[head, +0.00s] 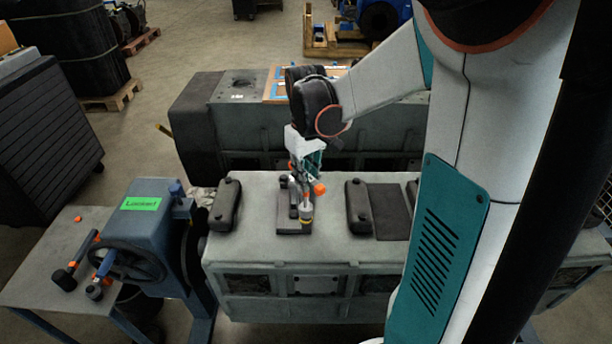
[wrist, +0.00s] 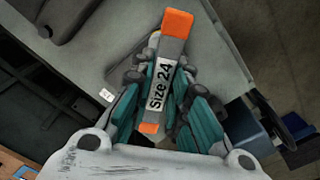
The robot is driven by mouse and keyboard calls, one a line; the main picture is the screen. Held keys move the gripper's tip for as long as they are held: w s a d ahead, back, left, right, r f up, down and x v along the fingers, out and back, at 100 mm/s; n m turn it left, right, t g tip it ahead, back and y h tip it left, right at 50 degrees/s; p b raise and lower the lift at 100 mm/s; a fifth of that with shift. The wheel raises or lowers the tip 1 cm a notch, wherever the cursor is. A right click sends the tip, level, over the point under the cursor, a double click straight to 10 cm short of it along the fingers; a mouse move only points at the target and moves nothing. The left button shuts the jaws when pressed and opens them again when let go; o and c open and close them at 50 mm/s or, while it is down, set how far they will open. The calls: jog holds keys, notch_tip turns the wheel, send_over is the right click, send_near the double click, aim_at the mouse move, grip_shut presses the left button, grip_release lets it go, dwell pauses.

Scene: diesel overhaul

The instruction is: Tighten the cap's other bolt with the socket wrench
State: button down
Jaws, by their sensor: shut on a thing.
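My gripper (head: 305,172) is shut on the socket wrench, above the grey engine block (head: 258,238). In the wrist view, the wrench (wrist: 177,26) has orange ends and a white label reading "Size 24", and it lies between the teal fingers of my gripper (wrist: 168,98). Its orange end (head: 319,188) also shows in the head view.
Dark covers stand on the block left (head: 226,204) and right (head: 358,206) of the cap. At left is a blue stand (head: 150,232) with a handwheel and a green "Locked" label. A grey side table (head: 40,268) holds orange-ended tools. Another grey engine block (head: 240,120) lies behind.

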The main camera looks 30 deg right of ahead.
jog(key=n, duration=0.3)
jog(key=shift+n, duration=0.4)
jog(key=n, duration=0.8)
jog(key=shift+n, duration=2.5)
